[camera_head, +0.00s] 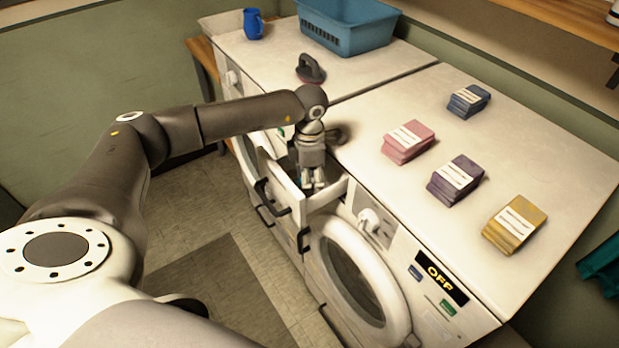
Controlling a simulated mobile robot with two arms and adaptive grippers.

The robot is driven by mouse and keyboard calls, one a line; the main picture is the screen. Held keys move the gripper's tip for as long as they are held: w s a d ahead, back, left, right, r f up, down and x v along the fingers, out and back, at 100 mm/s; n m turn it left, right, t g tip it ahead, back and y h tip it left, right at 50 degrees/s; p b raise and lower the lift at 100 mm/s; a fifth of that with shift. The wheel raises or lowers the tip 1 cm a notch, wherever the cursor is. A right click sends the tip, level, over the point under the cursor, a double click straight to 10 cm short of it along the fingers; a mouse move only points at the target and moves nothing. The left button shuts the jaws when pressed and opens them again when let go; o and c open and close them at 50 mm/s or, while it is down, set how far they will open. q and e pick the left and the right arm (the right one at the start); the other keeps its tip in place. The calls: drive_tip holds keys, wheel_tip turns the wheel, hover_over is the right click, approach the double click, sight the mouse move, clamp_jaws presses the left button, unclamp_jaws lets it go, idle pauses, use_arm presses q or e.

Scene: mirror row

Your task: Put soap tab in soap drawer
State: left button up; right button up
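The soap drawer (283,186) is pulled out from the front of the nearer washing machine, its dark handle facing the aisle. My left gripper (313,184) points down, with its fingertips inside or just above the open drawer. The drawer walls and the gripper hide most of the drawer's inside. I cannot make out a soap tab clearly, and I cannot tell whether the fingers hold one. My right gripper is not in view.
Pink (408,141), blue (468,100), purple (455,180) and yellow (514,224) labelled stacks stand on the machine top. A blue basket (345,27), blue mug (253,23) and dark iron-like object (310,69) stand farther back. The round washer door (361,280) is below.

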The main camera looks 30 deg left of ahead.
use_arm(q)
drive_tip(key=shift+r, duration=0.2)
wheel_tip(320, 180, up, 12)
drive_tip(key=b, duration=0.3)
drive_tip(key=shift+b, duration=0.3)
